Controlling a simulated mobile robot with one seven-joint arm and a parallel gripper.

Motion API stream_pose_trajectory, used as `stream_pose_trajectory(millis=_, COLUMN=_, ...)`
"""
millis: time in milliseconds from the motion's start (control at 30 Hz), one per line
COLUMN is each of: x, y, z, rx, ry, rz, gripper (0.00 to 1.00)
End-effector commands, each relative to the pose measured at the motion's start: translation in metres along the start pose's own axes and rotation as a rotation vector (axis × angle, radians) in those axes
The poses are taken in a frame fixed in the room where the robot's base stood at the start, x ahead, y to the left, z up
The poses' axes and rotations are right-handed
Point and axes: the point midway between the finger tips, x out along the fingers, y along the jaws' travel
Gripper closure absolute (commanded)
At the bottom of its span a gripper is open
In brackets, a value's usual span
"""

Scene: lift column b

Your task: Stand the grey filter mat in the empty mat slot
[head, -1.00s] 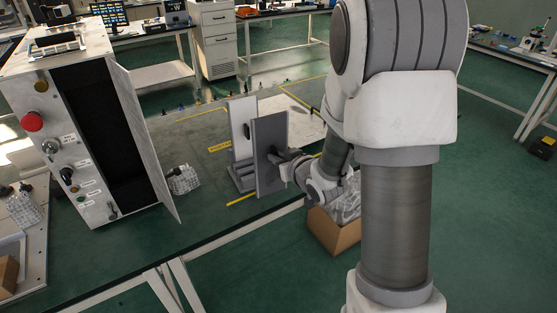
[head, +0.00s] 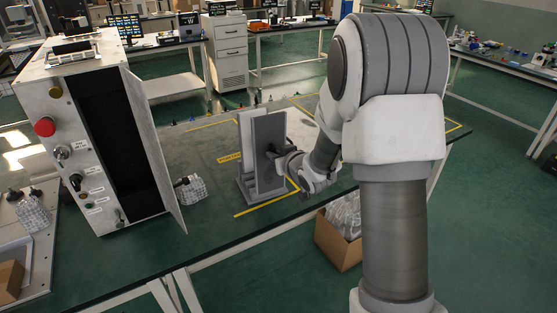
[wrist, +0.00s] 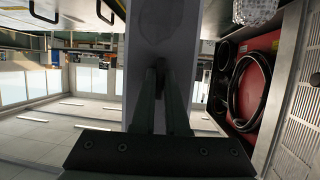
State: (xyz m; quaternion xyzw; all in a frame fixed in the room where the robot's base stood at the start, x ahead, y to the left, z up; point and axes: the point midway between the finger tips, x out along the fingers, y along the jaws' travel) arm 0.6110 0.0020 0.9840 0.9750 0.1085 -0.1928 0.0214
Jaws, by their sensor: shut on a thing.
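The grey filter mat (head: 268,135) stands upright at the table's right part in the head view. My gripper (head: 273,154) is shut on its right-facing side, at a dark grip. In the wrist view my gripper's dark fingers (wrist: 165,75) close on a pale grey panel face (wrist: 160,25). Behind the mat, a white upright panel (head: 243,128) shows only as a strip at its left. A grey slotted rack (head: 244,188) lies at their foot, largely covered by the mat. The empty slot is hidden; I cannot tell whether the mat's lower edge is in it.
A white control cabinet (head: 95,130) with an open door stands at the left. A clear bottle cluster (head: 191,190) sits by the door. Yellow tape (head: 262,206) marks the green table (head: 225,222). A cardboard box (head: 335,245) stands below the table's front edge.

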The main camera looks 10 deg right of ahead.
Motion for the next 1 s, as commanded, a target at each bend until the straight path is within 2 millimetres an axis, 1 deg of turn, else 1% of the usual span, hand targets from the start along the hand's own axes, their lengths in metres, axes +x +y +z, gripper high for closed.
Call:
stream_pose_trajectory(millis=600, x=0.039, y=0.0, z=-0.016, rx=-0.001, ry=0.0, rz=0.0, gripper=1.0)
stream_pose_trajectory(millis=800, x=0.046, y=0.0, z=-0.019, rx=0.0, ry=0.0, rz=0.0, gripper=1.0)
stream_pose_trajectory(millis=1000, x=0.048, y=0.0, z=-0.02, rx=0.0, ry=0.0, rz=0.0, gripper=1.0)
